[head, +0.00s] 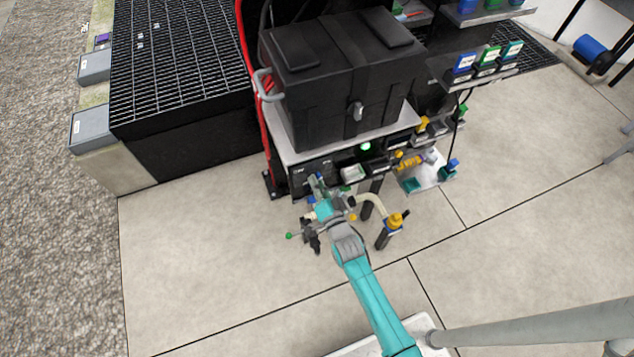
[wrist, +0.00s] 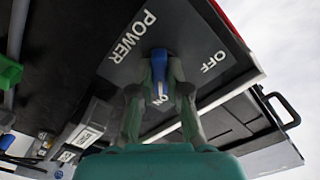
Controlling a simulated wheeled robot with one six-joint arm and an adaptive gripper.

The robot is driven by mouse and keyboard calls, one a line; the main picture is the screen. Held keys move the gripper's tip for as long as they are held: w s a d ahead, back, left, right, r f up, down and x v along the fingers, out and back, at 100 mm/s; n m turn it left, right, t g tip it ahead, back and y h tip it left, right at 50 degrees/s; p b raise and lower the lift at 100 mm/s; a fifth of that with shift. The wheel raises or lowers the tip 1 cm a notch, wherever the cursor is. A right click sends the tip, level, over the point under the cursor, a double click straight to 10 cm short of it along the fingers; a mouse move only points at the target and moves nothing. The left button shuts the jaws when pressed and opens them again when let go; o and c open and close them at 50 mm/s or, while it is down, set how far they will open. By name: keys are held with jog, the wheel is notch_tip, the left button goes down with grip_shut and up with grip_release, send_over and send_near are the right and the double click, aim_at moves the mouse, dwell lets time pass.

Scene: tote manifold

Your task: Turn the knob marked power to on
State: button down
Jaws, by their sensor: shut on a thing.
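The power knob (wrist: 158,60) is blue, on a dark panel marked POWER (wrist: 134,34) in the wrist view. An OFF label (wrist: 213,62) is to its right. An ON label is partly visible below the knob, between my fingers. My gripper (wrist: 160,88) is shut on the knob, with one finger on each side. The knob's long side runs nearly up and down in the wrist view, its lower end toward ON. In the head view, my gripper (head: 319,184) reaches the front of the panel below the black case, and it mostly hides the knob.
A black case (head: 340,75) stands on the shelf above the panel. A green lamp (head: 365,146) glows right of my gripper. A curved pipe with a yellow-topped post (head: 394,220) and a green-tipped lever (head: 290,236) are close to my arm. Open floor lies in front.

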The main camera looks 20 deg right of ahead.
dwell(0.4)
jog(key=c, duration=1.1)
grip_release()
jog(key=shift+c, duration=0.2)
jog(key=s, duration=1.2)
jog(key=shift+s, duration=0.1)
jog(key=s+r+n+g, duration=0.1)
jog(key=s+r+n, duration=0.2)
jog(key=s+r, duration=0.3)
jog(key=s+r+n+g, duration=0.1)
jog(key=s+r+n, duration=0.2)
jog(key=s, duration=1.1)
jog(key=s+r+n+g, duration=0.1)
jog(key=s+r+n, duration=0.2)
jog(key=s+r, duration=0.7)
jog(key=shift+s, duration=0.35)
